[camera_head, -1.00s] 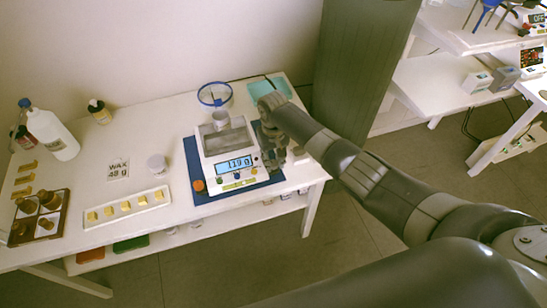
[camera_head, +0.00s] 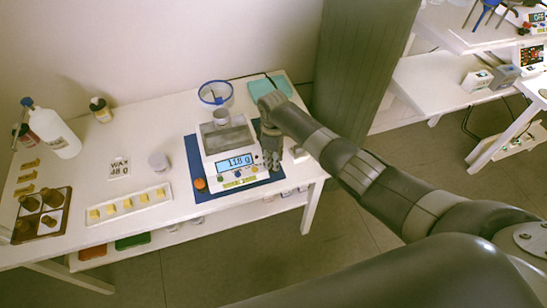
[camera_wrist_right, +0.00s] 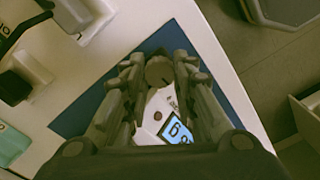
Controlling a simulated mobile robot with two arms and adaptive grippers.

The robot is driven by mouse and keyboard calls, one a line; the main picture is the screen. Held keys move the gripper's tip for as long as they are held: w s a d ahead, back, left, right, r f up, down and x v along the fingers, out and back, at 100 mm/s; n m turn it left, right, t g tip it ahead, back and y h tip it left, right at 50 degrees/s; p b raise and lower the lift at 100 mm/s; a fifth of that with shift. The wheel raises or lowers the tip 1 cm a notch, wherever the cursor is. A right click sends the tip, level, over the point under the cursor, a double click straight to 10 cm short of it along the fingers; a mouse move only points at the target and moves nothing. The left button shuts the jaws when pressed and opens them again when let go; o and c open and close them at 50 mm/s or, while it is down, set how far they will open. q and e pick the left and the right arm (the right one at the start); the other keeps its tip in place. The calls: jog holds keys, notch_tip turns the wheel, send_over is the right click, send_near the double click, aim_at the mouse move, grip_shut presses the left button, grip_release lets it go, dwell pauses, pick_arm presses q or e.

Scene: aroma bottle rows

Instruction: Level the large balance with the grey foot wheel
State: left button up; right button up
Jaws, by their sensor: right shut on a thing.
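The large balance (camera_head: 234,180) is white with a lit display reading 118 g and stands on a blue mat (camera_head: 196,155). My right gripper (camera_head: 271,160) is low at the balance's right side. In the right wrist view the fingers close on the round grey foot wheel (camera_wrist_right: 159,71) at the balance's corner. The head view hides this wheel behind the gripper. Whether the balance is level cannot be told. My left gripper is out of view.

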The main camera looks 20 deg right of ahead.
jog(key=n, duration=0.4)
jog(key=shift+n, duration=0.4)
dwell(0.4)
jog(key=o, duration=1.1)
jog(key=shift+c, duration=0.2)
jog(key=shift+r, duration=0.2)
notch_tip(320, 180, up, 12)
jog(key=shift+f, duration=0.25)
